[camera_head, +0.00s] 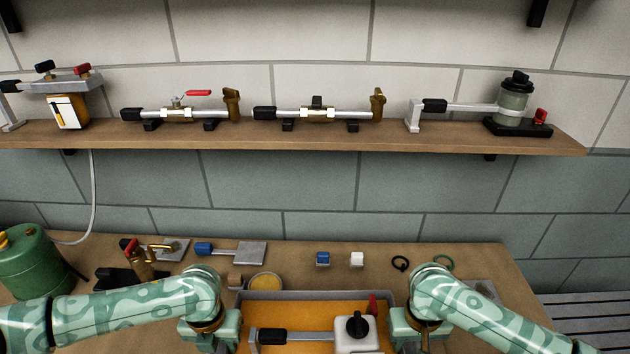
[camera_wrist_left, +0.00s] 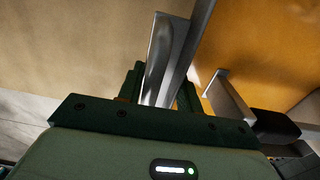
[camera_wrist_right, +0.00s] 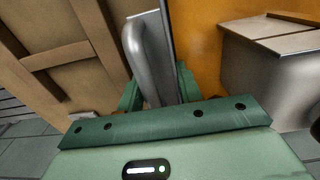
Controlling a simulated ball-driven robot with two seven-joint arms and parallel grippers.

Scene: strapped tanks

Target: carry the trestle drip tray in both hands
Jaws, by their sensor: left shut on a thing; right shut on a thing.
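The drip tray (camera_head: 275,312) has an orange floor and a grey rim, and lies at the bottom centre of the head view, cut off below. My left gripper (camera_head: 228,332) is at its left end; in the left wrist view its fingers (camera_wrist_left: 160,92) are shut on a grey metal handle (camera_wrist_left: 163,50). My right gripper (camera_head: 402,330) is at the right end; in the right wrist view its fingers (camera_wrist_right: 157,88) are shut on the other grey handle (camera_wrist_right: 148,60). A white tank (camera_head: 357,338) with a black knob and a black-gripped bar stand inside the tray. The tray's underside is hidden.
The wooden bench (camera_head: 470,262) behind the tray holds a green canister (camera_head: 32,262), a brass valve (camera_head: 143,265), a round yellow dish (camera_head: 266,282), blue and white blocks and rings. A wooden shelf (camera_head: 300,138) with strapped fittings runs above. Wooden beams (camera_wrist_right: 60,55) show below right.

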